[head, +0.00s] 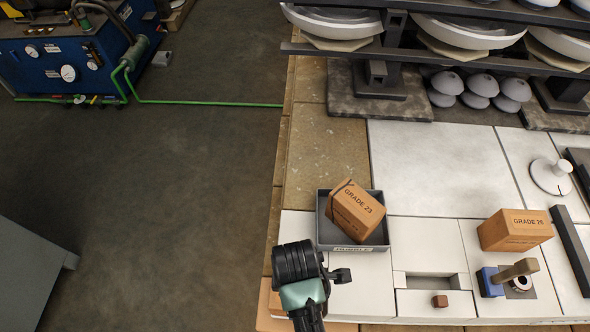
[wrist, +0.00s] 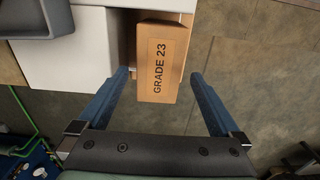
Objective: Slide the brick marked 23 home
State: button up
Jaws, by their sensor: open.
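In the wrist view a tan brick marked GRADE 23 (wrist: 163,62) sits at an opening in a white block (wrist: 70,50), its near end sticking out past the block's edge. My gripper (wrist: 162,75) is open, with one blue finger on each side of the brick and a gap on both sides. In the head view a tan brick end (head: 268,298) shows at the table's left edge, mostly hidden by my arm. Another brick marked GRADE 23 (head: 356,210) lies tilted in a grey tray (head: 366,248), with a dark line across its left side.
A rack of discs (head: 455,35) stands behind. Floor (head: 150,200) is clear on the left.

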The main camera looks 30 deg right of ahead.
notch_tip(320, 180, down, 10)
jog(key=shift+r+b, duration=0.1)
jog(key=shift+b, duration=0.6)
grip_shut()
jog(key=shift+s+d+p, duration=0.3)
jog(key=shift+s+d, duration=0.1)
jog(key=shift+d, duration=0.2)
dwell(0.4)
grip_release()
dwell(0.3)
